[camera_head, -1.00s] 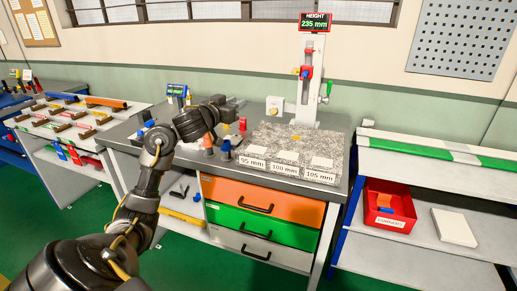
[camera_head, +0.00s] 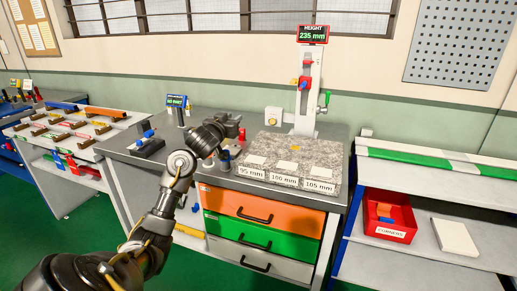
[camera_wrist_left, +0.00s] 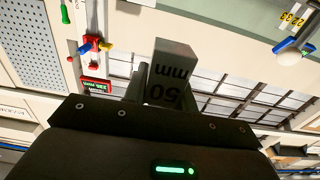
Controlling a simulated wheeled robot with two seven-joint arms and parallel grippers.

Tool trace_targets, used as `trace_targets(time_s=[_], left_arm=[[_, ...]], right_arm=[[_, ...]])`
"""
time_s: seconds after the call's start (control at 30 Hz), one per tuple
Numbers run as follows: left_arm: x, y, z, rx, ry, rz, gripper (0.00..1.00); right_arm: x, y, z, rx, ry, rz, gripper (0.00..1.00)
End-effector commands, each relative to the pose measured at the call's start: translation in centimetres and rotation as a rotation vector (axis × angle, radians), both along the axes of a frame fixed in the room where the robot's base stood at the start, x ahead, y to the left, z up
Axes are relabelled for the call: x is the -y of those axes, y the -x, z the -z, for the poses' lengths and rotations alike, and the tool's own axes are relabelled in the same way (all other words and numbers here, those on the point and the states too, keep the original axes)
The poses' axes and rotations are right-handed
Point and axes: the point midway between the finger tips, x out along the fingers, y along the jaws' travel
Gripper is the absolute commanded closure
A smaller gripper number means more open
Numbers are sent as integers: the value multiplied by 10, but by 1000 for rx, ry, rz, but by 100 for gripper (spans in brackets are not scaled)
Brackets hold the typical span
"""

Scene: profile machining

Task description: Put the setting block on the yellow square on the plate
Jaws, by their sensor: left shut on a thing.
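The plate (camera_head: 262,165) is a speckled grey granite slab on the bench. A small yellow square (camera_head: 295,148) shows on its top, towards the back. My left gripper (camera_head: 238,126) is above the bench, to the left of the yellow square. It is shut on the setting block (camera_wrist_left: 174,68), a grey block that shows "50 mm" upside down in the left wrist view. The block is hard to make out in the head view. My right gripper is not in view.
A height gauge (camera_head: 304,95) with a "235 mm" display stands behind the plate. White pads and labels lie along the plate's front. A red bin (camera_head: 389,213) is on the right shelf.

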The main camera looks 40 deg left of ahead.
Motion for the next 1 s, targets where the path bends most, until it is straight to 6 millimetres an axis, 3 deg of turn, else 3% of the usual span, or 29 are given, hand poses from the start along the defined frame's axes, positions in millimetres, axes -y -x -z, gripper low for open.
trace_targets(time_s=[0.17,0.4,0.8,0.9,1.0], left_arm=[[32,-36,20,1,4,3,100],[50,-59,59,2,2,-1,100],[62,-72,79,0,1,2,100],[60,-71,90,-2,1,-1,100],[60,-71,100,1,0,-1,100]], right_arm=[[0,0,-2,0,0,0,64],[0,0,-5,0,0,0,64],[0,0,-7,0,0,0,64],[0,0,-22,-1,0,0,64],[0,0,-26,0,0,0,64]])
